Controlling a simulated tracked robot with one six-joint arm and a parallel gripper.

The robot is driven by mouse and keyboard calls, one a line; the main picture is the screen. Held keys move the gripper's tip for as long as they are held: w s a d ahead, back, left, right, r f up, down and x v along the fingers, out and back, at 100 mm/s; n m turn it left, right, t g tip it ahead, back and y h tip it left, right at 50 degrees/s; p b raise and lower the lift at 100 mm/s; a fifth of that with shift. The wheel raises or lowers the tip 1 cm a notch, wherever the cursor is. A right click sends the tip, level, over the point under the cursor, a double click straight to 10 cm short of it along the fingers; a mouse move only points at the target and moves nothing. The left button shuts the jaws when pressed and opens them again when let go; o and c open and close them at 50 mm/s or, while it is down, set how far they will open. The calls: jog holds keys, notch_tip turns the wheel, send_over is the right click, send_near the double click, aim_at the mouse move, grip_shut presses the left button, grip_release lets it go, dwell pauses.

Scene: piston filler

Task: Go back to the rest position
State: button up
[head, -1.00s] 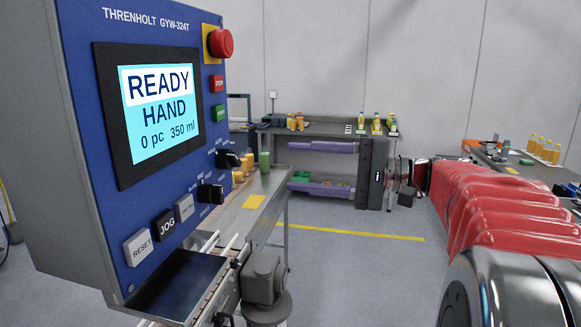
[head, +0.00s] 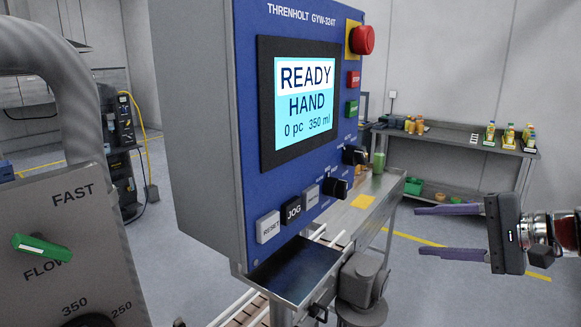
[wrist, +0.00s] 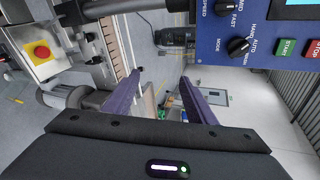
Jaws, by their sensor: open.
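My gripper (head: 432,231) is at the right of the head view, its two purple fingers pointing left and spread apart with nothing between them. In the wrist view the gripper (wrist: 157,95) also shows open and empty. The blue control panel (head: 300,120) of the filler stands left of the gripper, apart from it in the head view. Its screen (head: 304,103) reads READY, HAND, 0 pc, 350 ml.
A steel table (head: 365,205) with bottles and a green cup (head: 379,162) stands behind the panel. A shelf bench (head: 460,140) with bottles is at the back. A dial plate with a green handle (head: 42,248) is at left. Open floor lies below my gripper.

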jog(key=s+a+f+n+g+h, duration=0.2)
jog(key=s+f+g+h, duration=0.15)
jog(key=s+f, duration=0.35)
jog(key=s+a+f+n+g+h, duration=0.25)
jog(key=s+f+h, duration=0.2)
jog(key=f, duration=0.45)
jog(key=s+a+n+t+h, duration=0.2)
jog(key=s+a+n, duration=0.4)
jog(key=a, duration=0.1)
jog(key=shift+s+a, duration=0.2)
jog(key=shift+a, duration=0.15)
jog(key=shift+f+n, duration=0.1)
jog(key=shift+n, duration=0.15)
dwell(0.9)
